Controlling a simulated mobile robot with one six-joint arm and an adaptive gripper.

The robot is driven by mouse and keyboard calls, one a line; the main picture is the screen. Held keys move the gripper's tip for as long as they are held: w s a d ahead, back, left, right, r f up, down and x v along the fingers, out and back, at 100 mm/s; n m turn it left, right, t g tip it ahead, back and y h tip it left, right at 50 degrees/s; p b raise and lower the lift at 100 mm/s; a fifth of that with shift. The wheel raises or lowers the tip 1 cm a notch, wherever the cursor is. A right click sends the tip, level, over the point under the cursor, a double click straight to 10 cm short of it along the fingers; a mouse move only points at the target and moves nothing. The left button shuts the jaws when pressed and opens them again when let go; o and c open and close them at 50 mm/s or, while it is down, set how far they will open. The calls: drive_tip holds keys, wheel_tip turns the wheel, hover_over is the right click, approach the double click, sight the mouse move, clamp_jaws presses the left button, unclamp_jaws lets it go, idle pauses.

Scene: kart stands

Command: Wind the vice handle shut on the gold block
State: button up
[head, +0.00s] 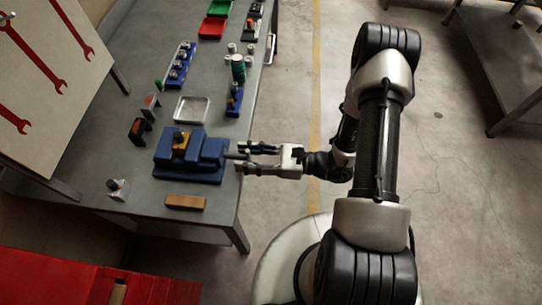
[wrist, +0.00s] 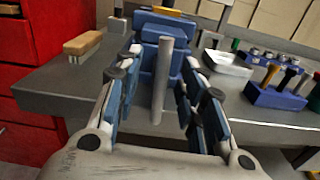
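The blue vice (head: 205,160) stands on the grey bench near its front right edge. The vice handle (head: 235,155) sticks out on the vice's right side. It is a grey upright bar (wrist: 162,85) in the wrist view. My gripper (head: 242,157) is open, its fingers (wrist: 163,62) on either side of the bar with gaps showing.
A wooden-backed brush (head: 185,202) lies in front of the vice. A metal tray (head: 192,109), a blue rack (head: 181,64), and a small blue holder (head: 234,99) stand farther back. A small grey piece (head: 118,188) is at left.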

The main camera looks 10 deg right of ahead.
drive_tip(key=v, duration=1.1)
drive_tip(key=shift+s+d, duration=0.15)
drive_tip(key=shift+d, duration=0.25)
drive_tip(key=shift+c, duration=0.4)
